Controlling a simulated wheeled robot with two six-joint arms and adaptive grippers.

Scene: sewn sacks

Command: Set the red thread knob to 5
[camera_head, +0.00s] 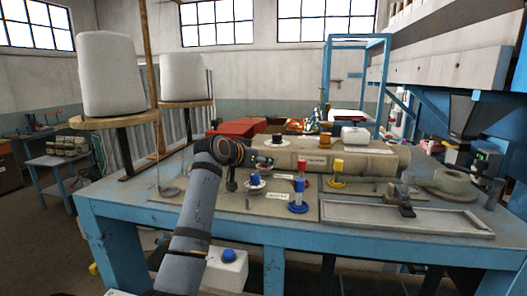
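No red knob shows clearly; the gripper and wrist cover the area left of the red post's label. A white dial with a blue cap (255,180) sits just below the gripper. My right gripper is not in view.
The blue worktable (300,243) also holds a blue post (298,208), a yellow post (337,182), a black knob on a pale disc (277,140) and a long pale roll (375,158). A metal tray (470,233) lies right. Large white spools (112,75) stand left.

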